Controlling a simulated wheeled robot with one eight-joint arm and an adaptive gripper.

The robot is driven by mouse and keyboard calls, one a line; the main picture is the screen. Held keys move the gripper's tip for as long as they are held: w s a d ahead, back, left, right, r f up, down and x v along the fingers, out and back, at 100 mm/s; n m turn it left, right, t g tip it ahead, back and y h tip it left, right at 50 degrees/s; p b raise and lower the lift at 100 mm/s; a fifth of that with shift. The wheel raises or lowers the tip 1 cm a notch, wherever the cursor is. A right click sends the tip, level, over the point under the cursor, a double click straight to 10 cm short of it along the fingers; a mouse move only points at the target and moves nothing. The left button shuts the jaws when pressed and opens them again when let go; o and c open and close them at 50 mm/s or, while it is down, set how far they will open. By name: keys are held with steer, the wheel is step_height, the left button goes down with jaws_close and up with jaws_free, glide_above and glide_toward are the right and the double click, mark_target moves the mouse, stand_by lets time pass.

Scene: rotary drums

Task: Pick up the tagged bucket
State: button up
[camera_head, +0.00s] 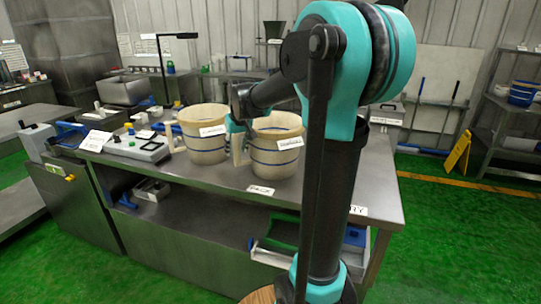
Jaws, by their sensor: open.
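Two cream buckets with blue bands stand upright side by side on the steel table (232,182). The left bucket (203,146) has a white label near its rim. The right bucket (272,160) also has a white label on its right side and a pale handle on its left side. My gripper (236,128) is open at the upper left of the right bucket, close to its handle and between the two buckets. My wrist hides part of the right bucket's rim. I cannot tell whether the fingers touch the handle.
A grey scale-like device (138,147) sits left of the buckets. A white card (261,190) lies at the table's front edge. The shelf below holds a green-and-white tray (283,238). A yellow floor sign (457,154) stands at the right.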

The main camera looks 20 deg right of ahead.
mark_target(237, 156)
steer(key=shift+d+x, duration=0.1)
steer(key=shift+x, duration=1.3)
steer(key=shift+d+x, duration=0.15)
steer(key=shift+x, duration=1.25)
steer(key=shift+w, duration=0.1)
steer(key=shift+r, duration=0.1)
jaws_close()
